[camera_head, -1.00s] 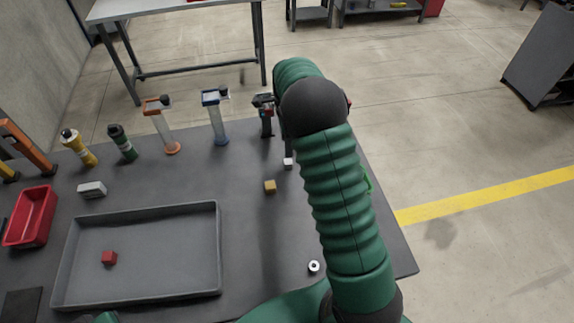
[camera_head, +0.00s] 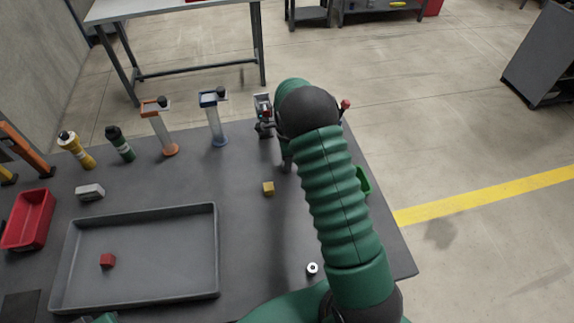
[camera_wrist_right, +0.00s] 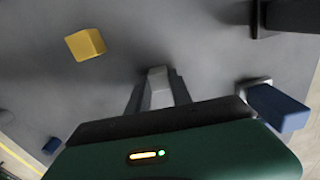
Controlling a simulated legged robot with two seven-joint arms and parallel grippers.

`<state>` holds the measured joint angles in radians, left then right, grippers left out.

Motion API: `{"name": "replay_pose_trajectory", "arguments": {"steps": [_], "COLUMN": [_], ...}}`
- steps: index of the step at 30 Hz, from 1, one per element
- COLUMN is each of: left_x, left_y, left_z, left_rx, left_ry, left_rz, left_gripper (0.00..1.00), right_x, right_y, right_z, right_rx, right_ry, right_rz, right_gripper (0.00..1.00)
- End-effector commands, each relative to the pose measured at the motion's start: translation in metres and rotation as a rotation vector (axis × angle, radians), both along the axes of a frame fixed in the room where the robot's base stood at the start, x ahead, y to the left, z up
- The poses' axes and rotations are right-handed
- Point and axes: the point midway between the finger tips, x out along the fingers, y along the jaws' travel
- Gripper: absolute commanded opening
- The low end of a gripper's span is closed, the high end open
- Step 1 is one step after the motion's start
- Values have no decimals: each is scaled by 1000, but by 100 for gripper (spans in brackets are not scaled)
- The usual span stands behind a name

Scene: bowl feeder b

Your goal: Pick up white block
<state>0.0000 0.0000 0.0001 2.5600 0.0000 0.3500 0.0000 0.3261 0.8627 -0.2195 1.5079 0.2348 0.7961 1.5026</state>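The white block (camera_wrist_right: 158,82) shows in the right wrist view between the two fingers of my right gripper (camera_wrist_right: 160,90). The fingers stand on either side of it, and I cannot make out firm contact. In the head view my right gripper (camera_head: 287,163) is low over the table's right part, and it hides the white block.
A yellow block (camera_head: 268,188) sits just left of my right gripper; it also shows in the wrist view (camera_wrist_right: 86,44). A grey tray (camera_head: 215,250) holds a red block (camera_head: 107,260). Upright tools, including a blue-topped one (camera_head: 216,120), line the back edge.

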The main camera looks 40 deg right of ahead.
Motion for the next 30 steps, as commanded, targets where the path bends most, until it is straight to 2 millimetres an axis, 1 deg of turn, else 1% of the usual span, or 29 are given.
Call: {"name": "replay_pose_trajectory", "arguments": {"steps": [1, 5, 6, 17, 20, 26, 27, 30], "left_x": [0, 0, 0, 0, 0, 0, 0, 0], "left_y": [0, 0, 0, 0, 0, 0, 0, 0], "left_z": [0, 0, 0, 0, 0, -1, -1, -3], "left_rx": [0, 0, 0, 0, 0, 0, 0, 0], "left_ry": [0, 0, 0, 0, 0, 0, 0, 0], "left_rz": [0, 0, 0, 0, 0, 0, 0, 0], "left_gripper": [36, 36, 36, 36, 36, 36, 36, 36], "right_x": [0, 0, 0, 0, 1, 1, 1, -9], "right_y": [0, 1, 1, 0, 0, 0, 2, 23], "right_z": [0, 0, 0, 2, 8, 33, 38, 38], "right_rx": [0, -1, -1, -1, -1, -2, -1, 0], "right_ry": [0, 1, 1, -1, -2, -3, -2, 0], "right_rz": [0, 0, 0, 0, 1, 1, 3, 4], "right_gripper": [18, 1, 0, 0, 0, 0, 0, 0]}}
